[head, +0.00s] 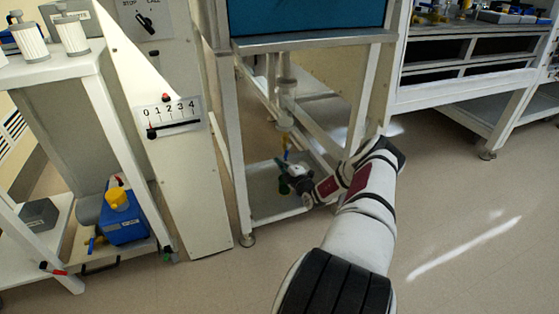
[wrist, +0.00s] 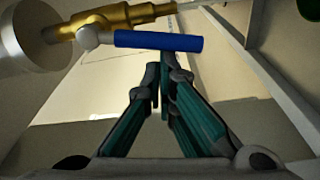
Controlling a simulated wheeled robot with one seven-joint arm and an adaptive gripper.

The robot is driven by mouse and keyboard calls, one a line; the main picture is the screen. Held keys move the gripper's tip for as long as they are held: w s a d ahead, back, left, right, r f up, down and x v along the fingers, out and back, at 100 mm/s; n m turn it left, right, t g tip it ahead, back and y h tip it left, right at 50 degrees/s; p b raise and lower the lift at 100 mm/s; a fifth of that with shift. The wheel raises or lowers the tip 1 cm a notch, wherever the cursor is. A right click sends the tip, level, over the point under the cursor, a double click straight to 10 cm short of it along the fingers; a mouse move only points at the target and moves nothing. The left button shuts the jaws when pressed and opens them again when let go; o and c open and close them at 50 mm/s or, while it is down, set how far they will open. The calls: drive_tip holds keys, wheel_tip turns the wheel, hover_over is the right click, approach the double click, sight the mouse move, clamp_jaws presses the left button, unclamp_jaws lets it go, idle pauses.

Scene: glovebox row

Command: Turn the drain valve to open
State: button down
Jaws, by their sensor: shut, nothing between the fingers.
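The drain valve (wrist: 120,16) has a brass body and a blue lever handle (wrist: 158,41), seen at the top of the wrist view. The lever lies beside the brass body, nearly in line with it. In the head view the valve (head: 284,138) is small, under the blue-fronted glovebox, at the lower end of a vertical pipe. My gripper (wrist: 160,78) is shut and empty, its fingertips just short of the lever in the wrist view. I cannot tell whether they touch it. In the head view my gripper (head: 284,178) is just below the valve.
Metal frame legs (head: 238,160) and a low shelf (head: 265,204) surround the valve closely. A panel with a 0 to 4 scale (head: 168,115) stands to the left. A blue container with a yellow cap (head: 123,222) sits on the left cart. Floor at right is clear.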

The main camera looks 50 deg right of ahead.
drive_tip(key=shift+s+d+f+n, duration=0.15)
drive_tip(key=shift+d+f+n, duration=0.1)
drive_tip(key=shift+n, duration=0.35)
drive_tip(key=shift+s+d+f+n, duration=0.15)
drive_tip(key=shift+d+n, duration=0.1)
drive_tip(key=shift+n, duration=0.35)
